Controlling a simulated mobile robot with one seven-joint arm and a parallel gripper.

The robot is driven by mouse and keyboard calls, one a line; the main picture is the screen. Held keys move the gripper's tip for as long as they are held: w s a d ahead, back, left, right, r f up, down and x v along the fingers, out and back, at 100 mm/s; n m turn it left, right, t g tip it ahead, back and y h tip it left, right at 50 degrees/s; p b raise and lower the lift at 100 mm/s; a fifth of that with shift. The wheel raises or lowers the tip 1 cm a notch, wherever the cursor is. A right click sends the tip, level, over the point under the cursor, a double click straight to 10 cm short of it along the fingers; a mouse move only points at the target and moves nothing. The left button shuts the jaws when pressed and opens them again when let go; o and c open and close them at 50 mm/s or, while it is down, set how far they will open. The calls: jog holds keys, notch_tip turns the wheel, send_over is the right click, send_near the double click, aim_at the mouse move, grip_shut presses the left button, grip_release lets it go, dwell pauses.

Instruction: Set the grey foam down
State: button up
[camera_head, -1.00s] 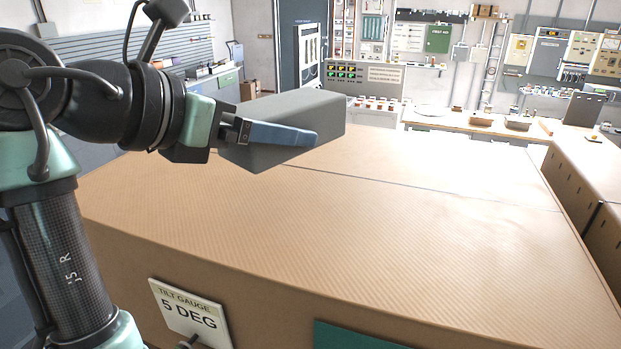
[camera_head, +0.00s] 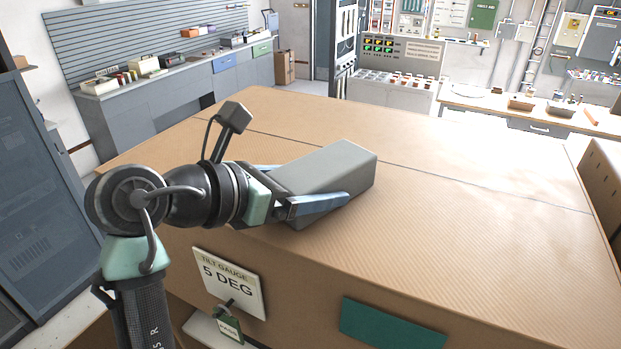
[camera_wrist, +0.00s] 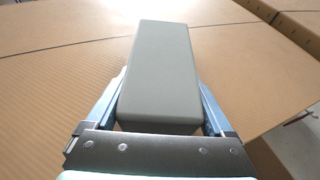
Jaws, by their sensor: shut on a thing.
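The grey foam (camera_head: 336,171) is a long block lying level between my fingers, low over the left part of the large cardboard box top (camera_head: 460,205). My gripper (camera_head: 308,188) is shut on it, with one blue finger along each long side. In the wrist view the foam (camera_wrist: 160,70) points away from me, and the fingers of my gripper (camera_wrist: 162,100) flank its near end. I cannot tell whether its underside touches the cardboard; that side is hidden.
The box top is clear to the right of the foam, with a seam (camera_head: 430,173) across it. A tilt gauge plate (camera_head: 230,282) and a green panel (camera_head: 392,322) are on its front face. A console (camera_head: 395,75) and a workbench (camera_head: 530,118) stand behind.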

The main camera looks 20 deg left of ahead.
jog(key=shift+w+f, duration=0.15)
jog(key=o, duration=1)
jog(key=shift+o, duration=0.2)
jog(key=b+v, duration=0.3)
jog(key=v, duration=0.9)
jog(key=shift+r+b, duration=0.2)
jog(key=shift+b, duration=0.15)
